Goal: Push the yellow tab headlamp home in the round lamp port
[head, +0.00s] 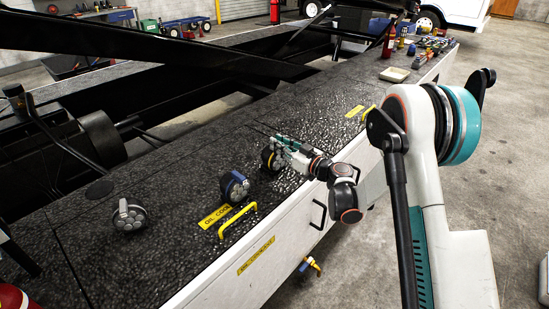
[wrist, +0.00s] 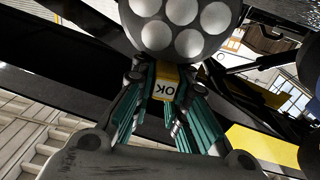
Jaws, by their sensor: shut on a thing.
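The yellow tab headlamp (head: 267,160) is a dark round lamp on the black textured deck side, next to the blue tab lamp. My gripper (head: 280,148) is shut on it. In the wrist view, the teal-padded fingers (wrist: 160,95) pinch its yellow tab (wrist: 165,76), which has a white OK label. The lamp's face with several pale round lenses (wrist: 178,22) shows beyond the fingers. I cannot tell whether the lamp touches the deck. I cannot make out the round lamp port for certain; a flat dark disc (head: 100,188) lies on the deck at left.
A blue tab lamp (head: 235,187) and a grey tab lamp (head: 129,216) stand on the deck (head: 180,165). A yellow handle (head: 238,219) is at the near edge. A pale tray (head: 394,75) and several tools are at the far end. Black beams cross behind.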

